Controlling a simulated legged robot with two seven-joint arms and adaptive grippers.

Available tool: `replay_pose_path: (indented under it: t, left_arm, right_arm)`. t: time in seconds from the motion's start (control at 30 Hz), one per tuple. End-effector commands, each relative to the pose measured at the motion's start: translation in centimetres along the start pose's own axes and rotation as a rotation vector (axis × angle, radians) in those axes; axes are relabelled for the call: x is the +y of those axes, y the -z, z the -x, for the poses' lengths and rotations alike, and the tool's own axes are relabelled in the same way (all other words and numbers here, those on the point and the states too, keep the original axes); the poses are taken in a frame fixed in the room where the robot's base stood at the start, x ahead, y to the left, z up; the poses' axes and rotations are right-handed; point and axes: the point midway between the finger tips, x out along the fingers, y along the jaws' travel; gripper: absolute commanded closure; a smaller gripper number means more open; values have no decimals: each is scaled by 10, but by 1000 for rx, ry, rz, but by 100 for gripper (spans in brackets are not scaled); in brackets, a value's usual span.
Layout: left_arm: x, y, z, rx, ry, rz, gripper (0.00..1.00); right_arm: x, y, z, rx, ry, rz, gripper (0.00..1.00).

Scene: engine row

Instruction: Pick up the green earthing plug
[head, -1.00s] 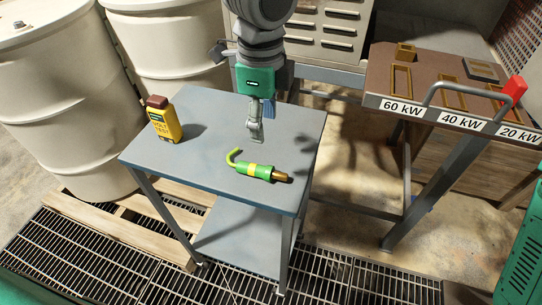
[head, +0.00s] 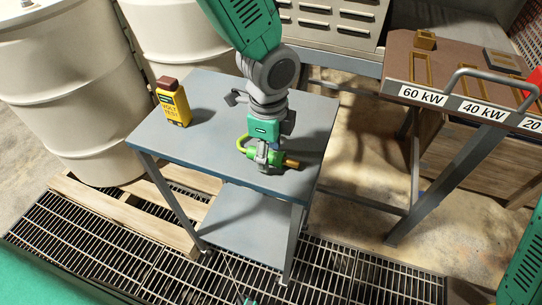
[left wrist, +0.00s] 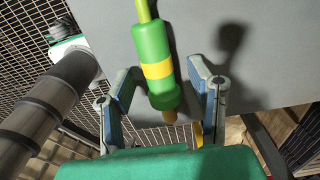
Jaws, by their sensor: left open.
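The green earthing plug (head: 279,157), with a yellow band, a brass tip and a curved green cable tail, lies on the grey table (head: 220,95) near its front right. My left gripper (head: 263,158) is right over the plug and hides its middle in the head view. In the left wrist view the plug (left wrist: 151,55) lies between the two open fingers of my left gripper (left wrist: 165,100), with a gap on each side. The brass tip points toward the palm in that view.
A yellow volt tester (head: 173,103) stands upright at the table's left side. A brown rack (head: 460,85) with kW labels and a grey handle stands at the right. Cream drums (head: 60,90) stand at the left. The front left of the tabletop is clear.

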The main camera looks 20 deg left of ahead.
Motion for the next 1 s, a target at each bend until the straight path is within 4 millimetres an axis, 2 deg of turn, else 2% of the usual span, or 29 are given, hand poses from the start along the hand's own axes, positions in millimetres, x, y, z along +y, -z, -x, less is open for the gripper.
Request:
replay_pose_path:
  t: [0.1, 0.3, 0.43, 0.77, 0.87, 1.0]
  left_arm:
    - [0, 2, -6, -3, 1, -1, 53]
    - [0, 5, -5, -5, 2, -1, 53]
    - [0, 5, -5, -5, 2, -1, 99]
    - [0, 1, -4, -2, 2, 0, 100]
    - [-1, 2, 5, 0, 4, 0, 100]
    - [-1, 3, 32, -2, 6, 1, 100]
  right_arm:
    - [0, 0, -1, 0, 0, 1, 60]
    - [0, 0, -1, 0, 0, 1, 60]
    - [0, 0, -1, 0, 0, 0, 60]
    - [0, 0, 0, 0, 0, 0, 60]
    - [0, 0, 1, 0, 0, 0, 60]
    - [0, 0, 5, 0, 0, 0, 60]
